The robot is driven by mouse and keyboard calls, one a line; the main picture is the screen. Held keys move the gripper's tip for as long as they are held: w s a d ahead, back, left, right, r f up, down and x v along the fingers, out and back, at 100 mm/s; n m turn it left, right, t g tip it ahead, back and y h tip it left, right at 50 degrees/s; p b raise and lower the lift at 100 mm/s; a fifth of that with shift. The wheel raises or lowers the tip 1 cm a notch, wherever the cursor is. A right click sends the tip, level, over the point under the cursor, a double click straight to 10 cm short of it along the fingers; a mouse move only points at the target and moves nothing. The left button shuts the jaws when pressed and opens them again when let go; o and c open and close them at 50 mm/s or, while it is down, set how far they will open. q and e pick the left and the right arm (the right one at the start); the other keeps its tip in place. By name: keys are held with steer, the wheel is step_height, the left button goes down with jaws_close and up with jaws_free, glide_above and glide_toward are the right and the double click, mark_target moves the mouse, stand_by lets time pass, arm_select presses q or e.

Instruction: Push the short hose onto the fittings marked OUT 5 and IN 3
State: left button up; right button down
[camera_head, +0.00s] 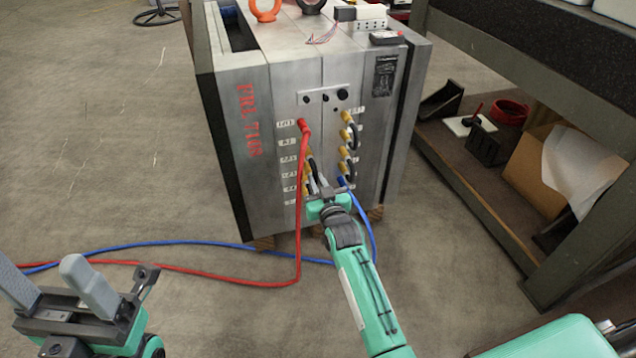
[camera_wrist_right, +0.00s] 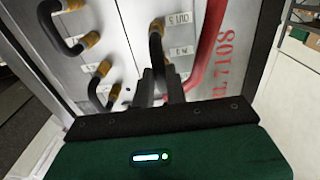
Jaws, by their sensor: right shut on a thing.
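The grey mould base (camera_head: 240,195) has two columns of brass fittings on its front face. The short black hose (camera_wrist_right: 156,52) has one end at the brass fitting (camera_wrist_right: 157,24) beside the label (camera_wrist_right: 180,18) that appears to read OUT 5, upside down in the right wrist view. A label (camera_wrist_right: 184,50) below it appears to read IN 3; the hose's other end is hidden by the fingers. My right gripper (camera_wrist_right: 161,86) is shut on the short hose, close to the face; it also shows in the head view (camera_head: 322,190). My left gripper (camera_head: 58,285) is open and empty, lower left.
A red hose (camera_head: 303,200) hangs from the upper left fitting, close beside my right gripper. A blue hose (camera_head: 200,242) runs along the floor to the lower right fitting. Black hose loops (camera_head: 354,136) join other fittings. A shelf (camera_head: 480,170) stands at the right.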

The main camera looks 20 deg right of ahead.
steer(key=shift+w, duration=0.1)
steer(key=shift+w, duration=0.25)
stand_by(0.4)
steer(key=shift+r+p, duration=0.1)
steer(key=shift+p, duration=0.25)
steer(key=shift+w, duration=0.15)
steer(key=shift+w+p, duration=0.35)
steer(key=shift+w, duration=0.9)
stand_by(0.8)
